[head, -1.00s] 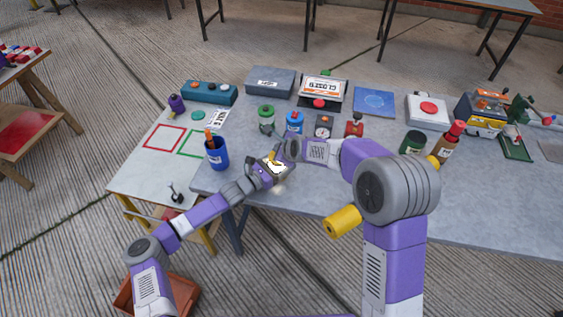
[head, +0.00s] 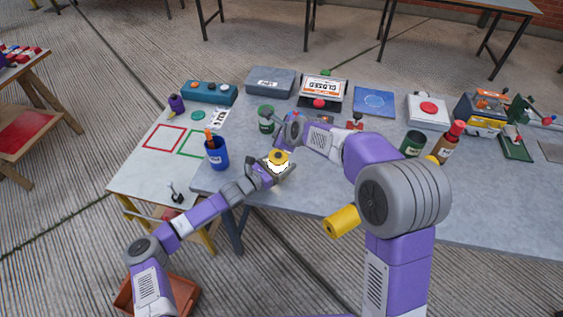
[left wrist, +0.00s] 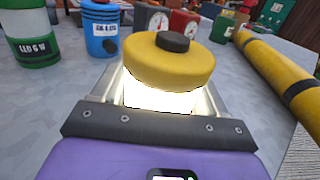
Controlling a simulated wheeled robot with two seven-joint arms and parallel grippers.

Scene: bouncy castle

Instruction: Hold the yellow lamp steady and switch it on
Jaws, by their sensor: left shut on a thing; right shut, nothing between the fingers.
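The yellow lamp (head: 279,156) stands near the front edge of the grey table. In the left wrist view the lamp (left wrist: 168,66) has a round yellow cap, a dark button on top and a brightly glowing white body. My left gripper (head: 276,169) is shut around the lamp's lower body, which the gripper partly hides. My right gripper (head: 279,134) is shut and empty, just behind and above the lamp in the head view, apart from the button. It does not show in the left wrist view.
A green canister (left wrist: 30,35) and a blue canister (left wrist: 101,28) stand behind the lamp. A blue pen cup (head: 216,154) is to its left. A long yellow tube with black bands (left wrist: 282,72) lies to its right. Free tabletop lies between lamp and tube.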

